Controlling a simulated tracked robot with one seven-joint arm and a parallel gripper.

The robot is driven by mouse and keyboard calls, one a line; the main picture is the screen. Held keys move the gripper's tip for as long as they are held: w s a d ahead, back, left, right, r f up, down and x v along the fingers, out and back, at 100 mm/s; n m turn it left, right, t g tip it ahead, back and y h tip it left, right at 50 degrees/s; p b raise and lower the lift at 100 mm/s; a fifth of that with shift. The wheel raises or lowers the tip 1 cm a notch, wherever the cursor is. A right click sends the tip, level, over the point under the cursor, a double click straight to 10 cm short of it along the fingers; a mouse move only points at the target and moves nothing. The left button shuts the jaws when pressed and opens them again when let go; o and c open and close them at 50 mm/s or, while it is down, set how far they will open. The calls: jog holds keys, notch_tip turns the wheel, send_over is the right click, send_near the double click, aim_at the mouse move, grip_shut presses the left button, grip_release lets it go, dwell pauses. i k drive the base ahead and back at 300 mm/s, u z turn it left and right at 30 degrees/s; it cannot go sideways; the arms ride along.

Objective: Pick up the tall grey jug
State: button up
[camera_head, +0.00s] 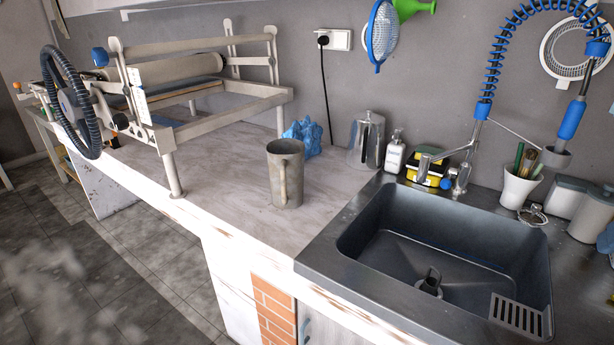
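A tall grey jug (285,176) stands upright on the worktop (235,205), left of the sink. Its handle faces the camera, and its top rim is open. Its surface looks dull and slightly stained. Nothing covers the jug in this view. My gripper is not in view.
A slab roller (190,134) with a dark wheel (70,102) stands on the left. Behind the jug are a crumpled blue thing (304,137) and a metal pitcher (367,140). A soap bottle (395,152) and tap (452,165) stand by the sink (440,245). Worktop in front of the jug is clear.

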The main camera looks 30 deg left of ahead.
aim_at(285, 156)
jog(key=z, duration=0.75)
jog(key=k, duration=1.85)
jog(key=u, duration=1.1)
jog(key=i, duration=1.65)
